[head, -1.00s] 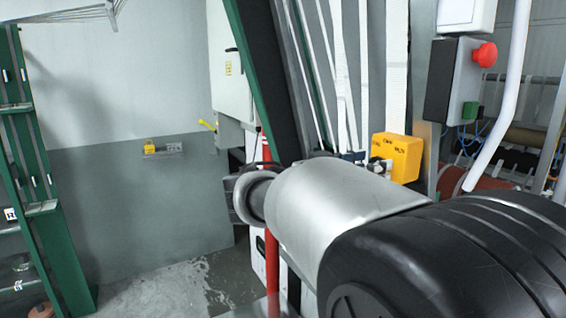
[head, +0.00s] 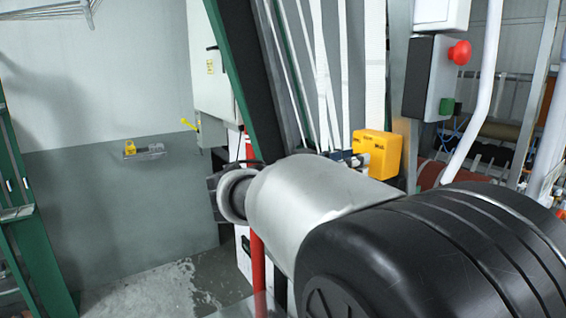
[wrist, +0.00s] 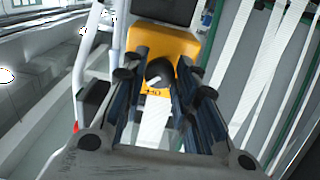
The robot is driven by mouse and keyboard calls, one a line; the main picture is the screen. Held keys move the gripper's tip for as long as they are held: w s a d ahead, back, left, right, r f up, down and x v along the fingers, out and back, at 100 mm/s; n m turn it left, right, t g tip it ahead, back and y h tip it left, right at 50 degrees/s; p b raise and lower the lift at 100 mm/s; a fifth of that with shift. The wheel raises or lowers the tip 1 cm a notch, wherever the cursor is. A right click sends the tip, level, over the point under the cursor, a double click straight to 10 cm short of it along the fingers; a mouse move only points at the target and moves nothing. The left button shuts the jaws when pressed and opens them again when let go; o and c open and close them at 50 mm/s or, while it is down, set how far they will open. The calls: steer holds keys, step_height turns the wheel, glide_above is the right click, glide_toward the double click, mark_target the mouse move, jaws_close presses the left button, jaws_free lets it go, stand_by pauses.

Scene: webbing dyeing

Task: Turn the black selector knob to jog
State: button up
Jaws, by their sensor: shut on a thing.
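The yellow control box (head: 385,153) shows right of centre in the head view, with small dark lettering on its face. It also fills the upper middle of the wrist view (wrist: 185,48). The black selector knob (wrist: 160,72) sits on its face, with a pale mark on it. My gripper (wrist: 159,66) has its dark fingers on either side of the knob and is shut on it. In the head view my arm hides most of the gripper, and the knob cannot be made out. The lettering is too small to read surely.
A control post with a red button (head: 460,52) and a green button (head: 447,106) stands right of the yellow box. White webbing strips (head: 375,70) hang behind it. A white pipe (head: 480,95) runs close on the right. Open floor (head: 165,290) lies at lower left.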

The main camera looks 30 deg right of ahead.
steer(key=shift+n, duration=0.3)
steer(key=shift+r+n+b, duration=0.1)
steer(key=shift+n+b, duration=0.3)
steer(key=shift+n, duration=8.2)
steer(key=o, duration=1.1)
steer(key=shift+c, duration=0.2)
